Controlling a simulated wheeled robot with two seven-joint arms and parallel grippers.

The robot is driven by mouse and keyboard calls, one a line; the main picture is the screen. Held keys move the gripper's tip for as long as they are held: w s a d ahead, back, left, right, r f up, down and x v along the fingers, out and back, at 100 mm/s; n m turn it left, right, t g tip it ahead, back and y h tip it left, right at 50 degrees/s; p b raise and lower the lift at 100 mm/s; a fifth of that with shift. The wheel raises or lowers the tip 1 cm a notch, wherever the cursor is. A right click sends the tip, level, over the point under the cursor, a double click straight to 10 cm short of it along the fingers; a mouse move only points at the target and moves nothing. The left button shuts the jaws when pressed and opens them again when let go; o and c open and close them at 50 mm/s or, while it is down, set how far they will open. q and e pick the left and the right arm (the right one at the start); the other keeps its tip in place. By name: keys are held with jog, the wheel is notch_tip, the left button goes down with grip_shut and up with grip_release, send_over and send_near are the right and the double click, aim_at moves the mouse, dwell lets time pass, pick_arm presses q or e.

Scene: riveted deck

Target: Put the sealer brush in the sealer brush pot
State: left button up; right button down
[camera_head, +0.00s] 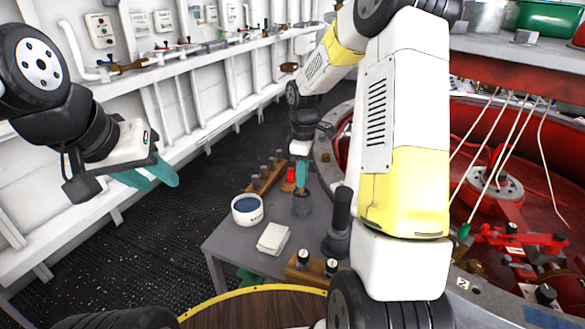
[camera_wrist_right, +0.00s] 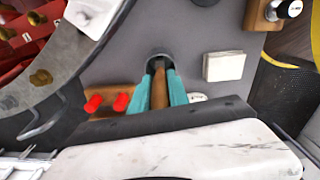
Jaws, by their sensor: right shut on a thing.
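The sealer brush (camera_wrist_right: 159,90) shows in the right wrist view as a brown wooden handle. My right gripper (camera_wrist_right: 159,88) is shut on it with teal fingers. My left gripper (camera_head: 160,178) is open and empty, off to the left, away from the table.
On the grey table (camera_head: 231,240) stand a white tub with blue contents (camera_head: 248,209), a white folded block (camera_head: 273,239) and a wooden rack (camera_head: 265,177). Red caps (camera_wrist_right: 107,103) are close beside the right fingers.

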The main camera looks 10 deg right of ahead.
jog(key=shift+f, duration=0.4)
jog(key=c, duration=1.3)
grip_release()
jog(key=shift+o, duration=0.2)
